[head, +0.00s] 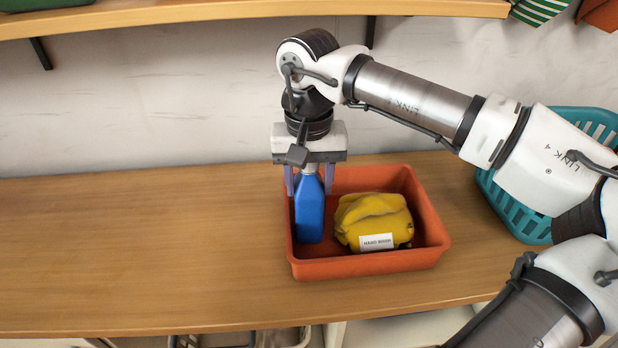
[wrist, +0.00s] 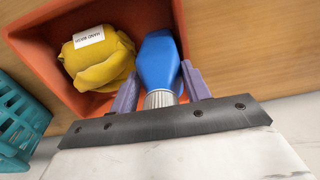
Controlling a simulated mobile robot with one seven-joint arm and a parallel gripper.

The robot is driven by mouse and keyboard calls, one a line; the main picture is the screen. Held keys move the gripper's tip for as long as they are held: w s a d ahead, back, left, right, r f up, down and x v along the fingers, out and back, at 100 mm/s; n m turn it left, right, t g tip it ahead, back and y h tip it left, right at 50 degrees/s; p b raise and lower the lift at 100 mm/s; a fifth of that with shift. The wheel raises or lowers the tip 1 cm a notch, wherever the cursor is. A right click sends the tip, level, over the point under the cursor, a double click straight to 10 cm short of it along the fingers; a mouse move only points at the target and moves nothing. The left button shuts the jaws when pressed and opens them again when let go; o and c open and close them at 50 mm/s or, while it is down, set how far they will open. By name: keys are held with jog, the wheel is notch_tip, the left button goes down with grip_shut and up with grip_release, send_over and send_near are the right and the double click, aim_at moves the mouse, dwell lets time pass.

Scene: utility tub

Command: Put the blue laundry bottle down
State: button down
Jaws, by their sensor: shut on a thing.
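The blue laundry bottle (head: 309,212) is upright in the left part of an orange tub (head: 372,266) on the wooden counter. My gripper (head: 309,185) is above it, with its two purple fingers on either side of the bottle's upper part, shut on it. In the wrist view the blue bottle (wrist: 158,62) and its ribbed pale cap (wrist: 160,99) show between the fingers (wrist: 160,88). Whether the bottle's base touches the tub floor cannot be told.
A yellow cloth bundle (head: 372,219) labelled "HAND WASH" lies in the tub, right of the bottle. A teal basket (head: 520,213) stands at the right, behind my arm. The counter (head: 140,235) is clear at left. A wooden shelf (head: 200,14) runs above.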

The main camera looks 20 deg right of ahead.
jog(key=shift+f, duration=0.2)
jog(key=c, duration=0.7)
grip_release()
jog(key=shift+r, duration=0.15)
notch_tip(320, 180, up, 12)
jog(key=p, duration=0.9)
jog(key=shift+r, duration=0.1)
